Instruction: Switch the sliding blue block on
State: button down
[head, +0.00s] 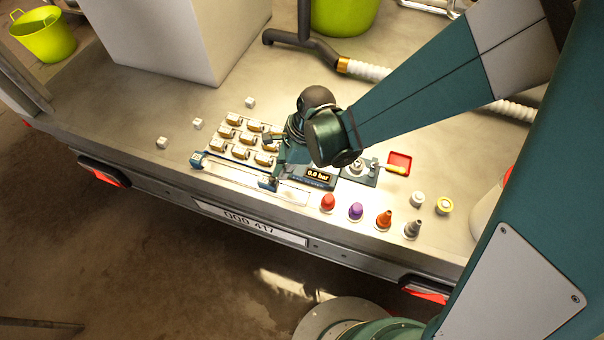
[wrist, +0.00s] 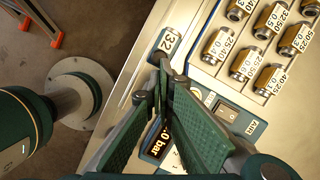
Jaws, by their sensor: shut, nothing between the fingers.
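A dark blue block (head: 267,184) sits on a long pale slide track (head: 232,174) along the front of the panel. My gripper (head: 275,178) is low over the track, its fingertips close by the block. In the wrist view, my gripper (wrist: 165,72) is shut and empty. A block with a white "32" label (wrist: 168,40) lies just beyond its fingertips; it looks like the same block. I cannot tell whether they touch. The fingers hide part of the track. A small blue piece with a white mark (head: 197,160) is at the track's left end.
Several numbered metal blocks (wrist: 245,65) stand behind the track. A rocker switch (wrist: 228,111) and a pressure display (head: 318,175) reading 0.0 bar are beside my gripper. Coloured nozzles (head: 356,211) stand to the right. Small white cubes (head: 198,124) lie to the left.

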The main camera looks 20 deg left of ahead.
jog(key=a, duration=1.3)
jog(key=shift+d, duration=0.1)
jog(key=shift+w+d+r, duration=0.15)
jog(key=shift+w+d, duration=0.25)
jog(key=shift+d, duration=0.3)
jog(key=shift+w+d+r, duration=0.1)
jog(key=shift+w+d, duration=0.15)
jog(key=shift+d, duration=0.2)
jog(key=shift+w+d+r, duration=0.1)
jog(key=shift+w+d, duration=0.15)
jog(key=shift+d, duration=0.2)
jog(key=p+v, duration=0.2)
jog(key=v, duration=0.8)
